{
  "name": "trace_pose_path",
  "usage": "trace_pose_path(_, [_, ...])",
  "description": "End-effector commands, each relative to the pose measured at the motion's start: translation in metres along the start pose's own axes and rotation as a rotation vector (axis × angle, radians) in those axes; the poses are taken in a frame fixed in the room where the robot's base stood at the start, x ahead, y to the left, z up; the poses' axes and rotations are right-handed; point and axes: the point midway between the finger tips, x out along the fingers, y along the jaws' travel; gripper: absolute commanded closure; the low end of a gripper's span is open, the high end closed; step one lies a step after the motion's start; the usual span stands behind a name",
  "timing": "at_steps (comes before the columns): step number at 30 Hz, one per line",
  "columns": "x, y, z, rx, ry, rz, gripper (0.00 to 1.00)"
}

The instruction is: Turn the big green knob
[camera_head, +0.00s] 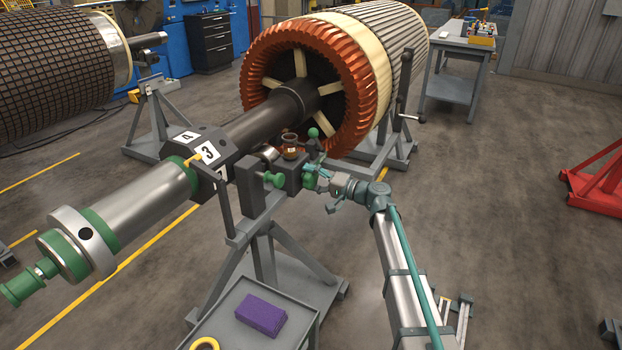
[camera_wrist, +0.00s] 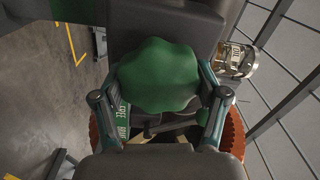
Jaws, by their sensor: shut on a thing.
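The big green knob (camera_wrist: 160,76) is lobed and fills the middle of the wrist view, in front of a dark grey block. My gripper (camera_wrist: 162,98) has one finger on each side of it and is shut on it. In the head view my gripper (camera_head: 323,181) reaches the right side of the dark block on the rotor stand. There the knob is mostly hidden by the gripper. A green plate (camera_wrist: 123,118) with white lettering, partly readable as "FREE", shows beside the left finger.
A metal cup-like part (camera_head: 290,146) stands on top of the block, close to my gripper. A green ball-ended lever (camera_head: 313,132) rises beside it. A smaller green knob (camera_head: 272,179) sits to the left. A cart (camera_head: 222,336) with a purple box (camera_head: 261,314) stands in front.

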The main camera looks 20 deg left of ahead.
Motion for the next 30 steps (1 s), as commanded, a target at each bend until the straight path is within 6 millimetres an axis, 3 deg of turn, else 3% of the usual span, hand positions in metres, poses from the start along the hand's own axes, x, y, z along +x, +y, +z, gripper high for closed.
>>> trace_pose_path(14, [-0.0002, 0.0001, -0.0001, 0.016, 0.0, 0.0, 0.62])
trace_pose_path(15, [-0.0002, 0.0001, -0.0001, 0.016, 0.0, 0.0, 0.22])
trace_pose_path(19, [-0.0002, 0.0001, -0.0001, 0.016, 0.0, 0.0, 0.01])
trace_pose_path(30, [-0.0017, 0.0001, 0.0, 0.016, 0.001, 0.0, 0.01])
